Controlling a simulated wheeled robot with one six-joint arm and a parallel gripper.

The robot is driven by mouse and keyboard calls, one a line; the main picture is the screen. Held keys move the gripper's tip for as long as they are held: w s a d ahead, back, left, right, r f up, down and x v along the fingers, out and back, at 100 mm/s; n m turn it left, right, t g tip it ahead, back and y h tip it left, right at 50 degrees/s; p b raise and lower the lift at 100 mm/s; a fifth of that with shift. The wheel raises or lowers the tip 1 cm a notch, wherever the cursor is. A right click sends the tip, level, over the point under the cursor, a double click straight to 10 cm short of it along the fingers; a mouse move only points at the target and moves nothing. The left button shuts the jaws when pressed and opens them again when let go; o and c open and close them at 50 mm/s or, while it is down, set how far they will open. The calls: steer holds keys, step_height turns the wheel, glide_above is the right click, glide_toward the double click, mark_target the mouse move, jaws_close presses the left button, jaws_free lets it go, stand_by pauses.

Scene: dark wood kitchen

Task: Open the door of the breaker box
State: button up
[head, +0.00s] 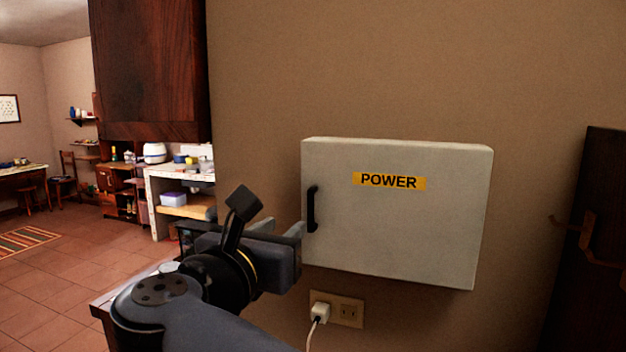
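The breaker box (430,235) is a pale grey metal box on the wall, with a yellow "POWER" label (389,181) on its front. Its door looks shut. A black vertical bar handle (313,208) is at the left edge of the door. My gripper (292,236) is just left of the handle and slightly lower, in front of the wall. It appears apart from the handle, but the depth between them is hard to judge. I see the gripper from behind and the side, so its finger opening is hidden.
A wall outlet (348,312) with a white plug (320,311) and cord is below the box. A dark door (592,250) with a handle stands at the right. A wooden surface (105,303) lies behind my arm. Open tiled floor (80,270) is at the left.

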mark_target(310, 201)
steer(key=x, duration=0.3)
steer(key=p+x, duration=0.1)
steer(key=x, duration=0.3)
steer(key=p+x, duration=0.1)
steer(key=x, duration=0.2)
steer(key=shift+w+d+r, duration=0.1)
steer(key=shift+w+r, duration=0.2)
steer(key=shift+w, duration=0.1)
steer(key=shift+c, duration=0.3)
jaws_close()
